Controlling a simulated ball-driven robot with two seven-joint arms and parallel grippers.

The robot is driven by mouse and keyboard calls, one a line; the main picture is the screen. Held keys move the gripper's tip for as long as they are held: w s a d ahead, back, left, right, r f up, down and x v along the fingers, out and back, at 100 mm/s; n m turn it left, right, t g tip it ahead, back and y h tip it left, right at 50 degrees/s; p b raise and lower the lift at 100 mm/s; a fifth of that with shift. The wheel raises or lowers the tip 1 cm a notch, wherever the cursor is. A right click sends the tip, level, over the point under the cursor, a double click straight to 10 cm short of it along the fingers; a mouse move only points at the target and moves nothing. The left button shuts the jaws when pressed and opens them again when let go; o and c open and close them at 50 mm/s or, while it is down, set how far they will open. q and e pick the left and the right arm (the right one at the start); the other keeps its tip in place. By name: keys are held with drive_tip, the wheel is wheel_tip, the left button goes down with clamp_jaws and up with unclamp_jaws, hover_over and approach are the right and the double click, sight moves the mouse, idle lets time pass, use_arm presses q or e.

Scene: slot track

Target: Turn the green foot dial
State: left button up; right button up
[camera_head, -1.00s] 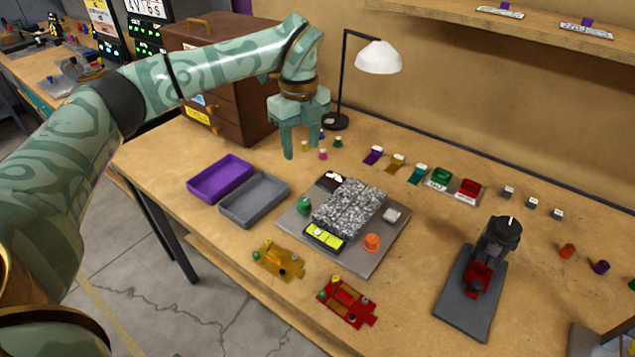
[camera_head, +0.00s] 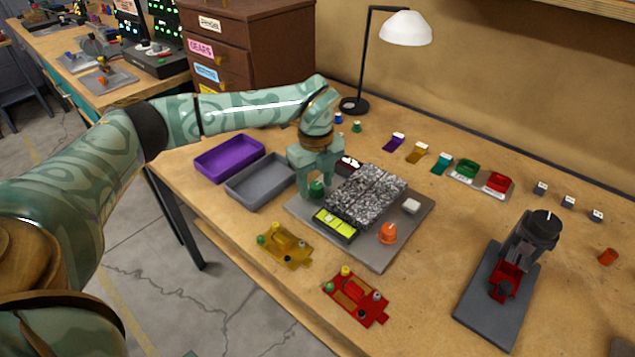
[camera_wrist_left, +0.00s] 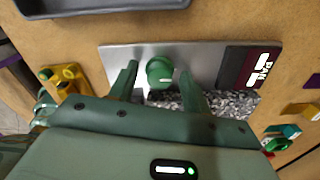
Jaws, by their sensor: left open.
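The green foot dial (camera_head: 317,188) stands on the left part of a grey metal plate, beside a speckled block. In the left wrist view the green dial (camera_wrist_left: 159,72) shows as a round knob with a pale mark. My left gripper (camera_head: 316,186) is open over the dial, pointing down. In the left wrist view its two fingers (camera_wrist_left: 158,80) stand on either side of the dial, with gaps on both sides, so neither finger seems to touch it. My right gripper is not in view.
The grey plate (camera_head: 380,256) also holds the speckled block (camera_head: 367,194), a yellow-green display (camera_head: 335,224), an orange dial (camera_head: 388,233) and a white button (camera_head: 411,206). Purple (camera_head: 230,157) and grey (camera_head: 262,182) trays lie left. A black-and-red device (camera_head: 508,285) stands right.

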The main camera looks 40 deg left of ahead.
use_arm(q)
drive_tip(key=c, duration=1)
drive_tip(key=shift+r, duration=0.1)
